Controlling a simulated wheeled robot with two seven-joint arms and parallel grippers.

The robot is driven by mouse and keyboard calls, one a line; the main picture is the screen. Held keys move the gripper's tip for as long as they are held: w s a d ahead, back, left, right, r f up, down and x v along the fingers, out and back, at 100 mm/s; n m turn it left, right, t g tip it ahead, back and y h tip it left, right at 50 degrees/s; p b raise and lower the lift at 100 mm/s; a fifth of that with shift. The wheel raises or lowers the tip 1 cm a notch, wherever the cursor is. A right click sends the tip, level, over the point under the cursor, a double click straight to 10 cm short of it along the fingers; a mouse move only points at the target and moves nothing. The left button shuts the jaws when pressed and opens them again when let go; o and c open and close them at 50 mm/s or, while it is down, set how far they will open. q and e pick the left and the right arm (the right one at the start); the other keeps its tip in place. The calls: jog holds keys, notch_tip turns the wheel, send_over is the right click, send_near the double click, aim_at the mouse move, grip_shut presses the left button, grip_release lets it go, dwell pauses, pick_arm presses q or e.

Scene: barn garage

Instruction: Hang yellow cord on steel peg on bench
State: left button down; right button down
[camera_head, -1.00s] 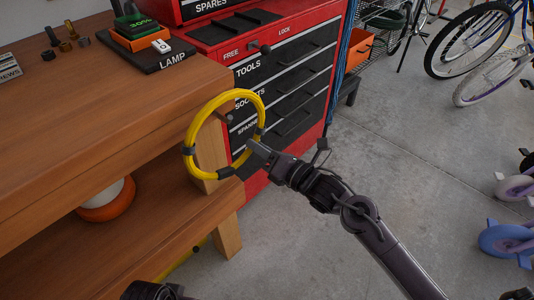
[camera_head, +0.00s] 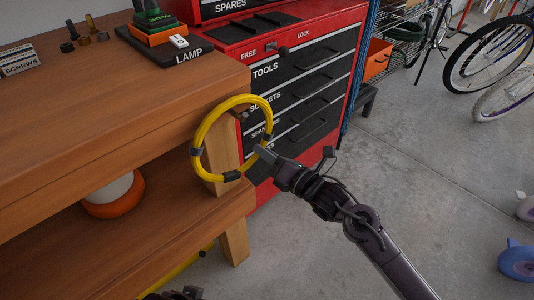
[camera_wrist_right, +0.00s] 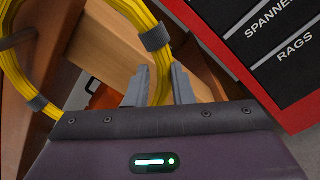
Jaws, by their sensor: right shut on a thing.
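The yellow cord (camera_head: 200,128) is a coiled ring with dark bands, held upright at the bench's right end. My right gripper (camera_head: 262,158) is shut on its lower right side. In the right wrist view, the coil (camera_wrist_right: 32,75) fills the upper left beside the fingers (camera_wrist_right: 160,85). The steel peg (camera_head: 242,116) is small and dark at the bench's end, below the top. It appears inside the ring's outline; I cannot tell whether it passes through. The wooden bench (camera_head: 110,110) fills the left. A dark part at the bottom edge may be my left gripper (camera_head: 178,294); its jaws are unclear.
A red tool chest (camera_head: 225,37) stands close behind the coil. A lamp tray (camera_head: 165,52) sits on the bench top, and an orange-and-white round object (camera_head: 112,200) on the lower shelf. Bicycles (camera_head: 487,60) stand at the upper right. The concrete floor (camera_head: 420,160) right of the bench is open.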

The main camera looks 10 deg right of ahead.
jog(key=shift+f, duration=0.15)
jog(key=c, duration=1.2)
grip_release()
jog(key=shift+f, duration=0.1)
